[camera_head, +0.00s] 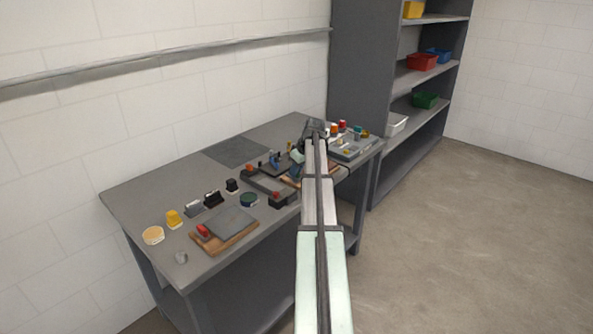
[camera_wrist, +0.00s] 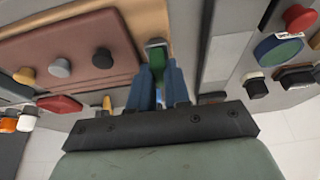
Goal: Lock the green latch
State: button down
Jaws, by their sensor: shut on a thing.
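The green latch (camera_wrist: 157,60) shows in the wrist view between the blue fingers of my gripper (camera_wrist: 156,82). The fingers are shut on it. A grey metal bracket (camera_wrist: 155,43) sits at the latch's far end, by the edge of a tan wooden board (camera_wrist: 150,16). The fingers hide part of the latch, so I cannot tell its exact position against the bracket. In the head view my arm reaches over the right part of the workbench (camera_head: 134,198), and the arm covers the latch there.
A red-brown panel (camera_wrist: 82,45) with several round knobs lies beside the latch in the wrist view. A red knob (camera_wrist: 298,18) and a teal disc (camera_wrist: 277,49) are at right. In the head view, several small fixtures crowd the bench, and shelves (camera_head: 425,70) stand behind.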

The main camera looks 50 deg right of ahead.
jog(key=shift+f, duration=0.1)
jog(key=m, duration=0.1)
jog(key=m+h, duration=0.1)
jog(key=m, duration=0.2)
jog(key=shift+a+m+g+h, duration=0.25)
jog(key=shift+m+g+h, duration=0.05)
jog(key=shift+m+h, duration=0.1)
jog(key=m+g+h, duration=0.1)
jog(key=m, duration=0.3)
jog(key=shift+a, duration=0.1)
jog(key=m+g+h, duration=0.1)
jog(key=m, duration=0.4)
jog(key=shift+w, duration=0.15)
jog(key=shift+f+m+g+h, duration=0.15)
jog(key=shift+m+g, duration=0.35)
jog(key=shift+m, duration=0.55)
jog(key=shift+r+m+g+h, duration=0.15)
jog(key=shift+m+g, duration=0.35)
jog(key=shift+m, duration=0.55)
jog(key=shift+a+f, duration=0.1)
jog(key=c, duration=1.3)
grip_release()
jog(key=shift+o, duration=1.1)
jog(key=shift+w, duration=0.15)
jog(key=shift+r, duration=0.2)
